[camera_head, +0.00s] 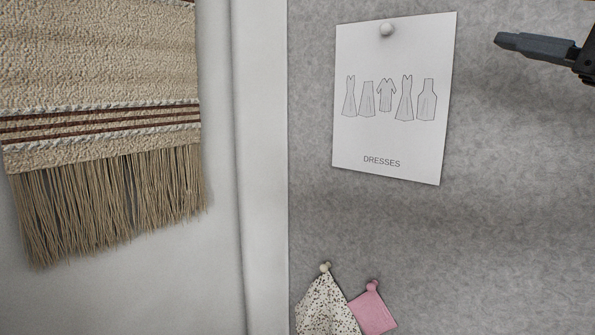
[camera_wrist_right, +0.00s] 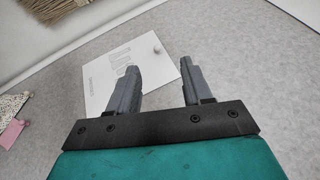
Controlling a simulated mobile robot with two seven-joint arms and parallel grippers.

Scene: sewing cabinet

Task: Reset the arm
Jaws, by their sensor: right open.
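My right gripper (camera_wrist_right: 158,80) is open, with its two grey fingers apart and nothing between them in the right wrist view. In the head view only one grey finger of it shows at the top right edge (camera_head: 535,46), in front of the grey felt board. My left gripper is not in view. A white sheet marked DRESSES (camera_head: 392,100), with several dress outlines, is pinned to the board, left of the finger. The sheet also shows behind the fingers in the right wrist view (camera_wrist_right: 105,70).
A grey felt board (camera_head: 500,230) fills the right side. Spotted (camera_head: 325,308) and pink (camera_head: 373,313) fabric swatches are pinned low on it. A fringed beige woven hanging (camera_head: 100,60) is on the white wall at left. The board right of the swatches is bare.

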